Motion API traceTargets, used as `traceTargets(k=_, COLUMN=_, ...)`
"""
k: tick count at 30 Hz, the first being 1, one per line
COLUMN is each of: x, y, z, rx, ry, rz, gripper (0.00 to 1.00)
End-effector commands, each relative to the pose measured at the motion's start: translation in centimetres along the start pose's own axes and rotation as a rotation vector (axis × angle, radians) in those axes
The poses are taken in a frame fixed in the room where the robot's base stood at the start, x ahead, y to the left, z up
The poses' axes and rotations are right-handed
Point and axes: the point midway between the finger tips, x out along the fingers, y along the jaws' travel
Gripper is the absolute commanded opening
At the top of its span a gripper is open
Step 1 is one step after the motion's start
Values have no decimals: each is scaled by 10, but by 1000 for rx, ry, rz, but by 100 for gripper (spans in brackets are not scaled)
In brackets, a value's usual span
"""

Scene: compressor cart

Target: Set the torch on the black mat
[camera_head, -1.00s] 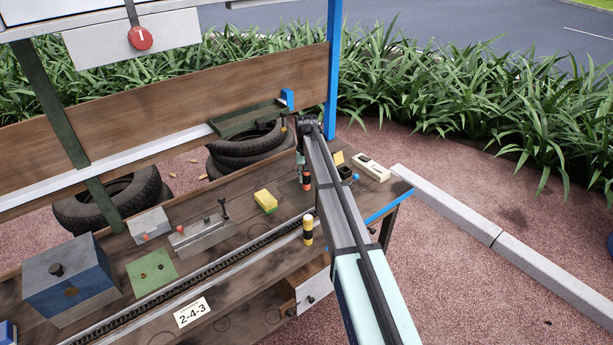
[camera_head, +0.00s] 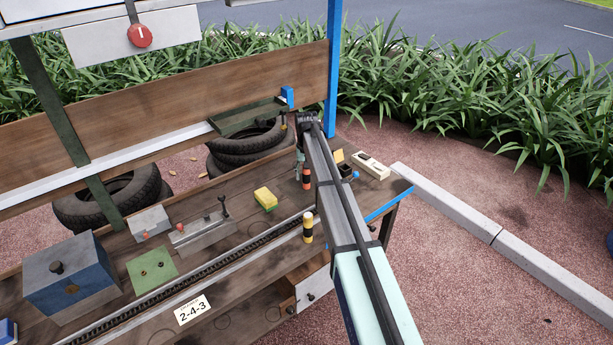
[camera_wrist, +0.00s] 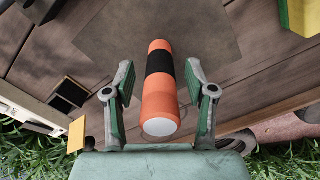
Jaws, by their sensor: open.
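The torch is an orange cylinder with a black band (camera_wrist: 159,92) and a pale round end facing the wrist camera. In the head view the torch (camera_head: 307,179) looks upright at the bench's right part, beside my arm. My gripper (camera_wrist: 160,88) is open, with one finger on each side of the torch and visible gaps between. A dark square patch, seemingly the black mat (camera_wrist: 120,32), lies on the boards below; the torch's far end overlaps it in the wrist view. I cannot tell whether that end touches it.
A yellow-green sponge (camera_head: 265,199) lies left of the torch. A yellow-and-black cylinder (camera_head: 308,228) stands nearer the front. A small cream box (camera_head: 371,165) and a yellow piece (camera_head: 338,157) sit to the right. A long chain strip (camera_head: 220,259) runs along the bench.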

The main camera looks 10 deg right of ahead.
Motion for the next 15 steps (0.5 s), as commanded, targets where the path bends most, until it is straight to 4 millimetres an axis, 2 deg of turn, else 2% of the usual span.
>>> traceTargets(k=5, x=-25, y=0, z=-1, rx=0, ry=3, rz=0, gripper=56)
traceTargets(k=15, x=-88, y=0, z=-1, rx=0, ry=2, rz=0, gripper=56)
